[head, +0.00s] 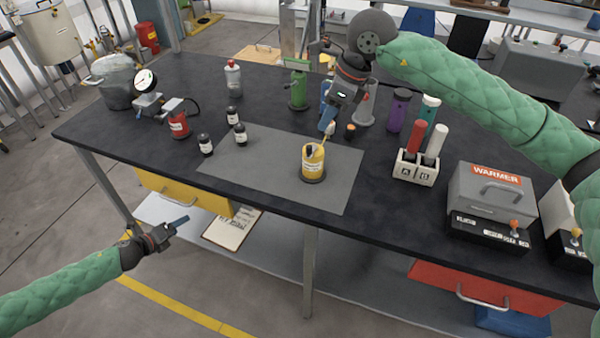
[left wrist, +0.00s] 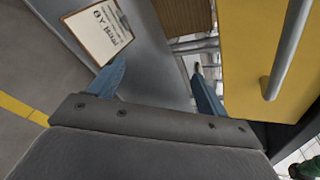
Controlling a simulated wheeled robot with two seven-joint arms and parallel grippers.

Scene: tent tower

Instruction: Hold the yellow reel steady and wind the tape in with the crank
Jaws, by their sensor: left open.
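The yellow reel (head: 313,162) stands upright on a dark round base on the grey mat, with a label on its front. A thin yellow piece, perhaps its crank, sticks up from its top towards my right gripper (head: 327,127). The blue fingers of that gripper point down just above and behind the reel. I cannot tell whether they touch or hold the yellow piece. My left gripper (head: 182,221) is open and empty, low in front of the table and away from the reel. Its two blue fingers show apart in the left wrist view (left wrist: 157,88). I cannot make out any tape.
The grey mat (head: 250,180) is mostly clear in front. Small dark bottles (head: 206,145) stand at its left. A white A/B rack (head: 416,168) and a warmer box (head: 491,194) stand right. A yellow drawer (left wrist: 265,50) and a clipboard (left wrist: 100,30) are near my left gripper.

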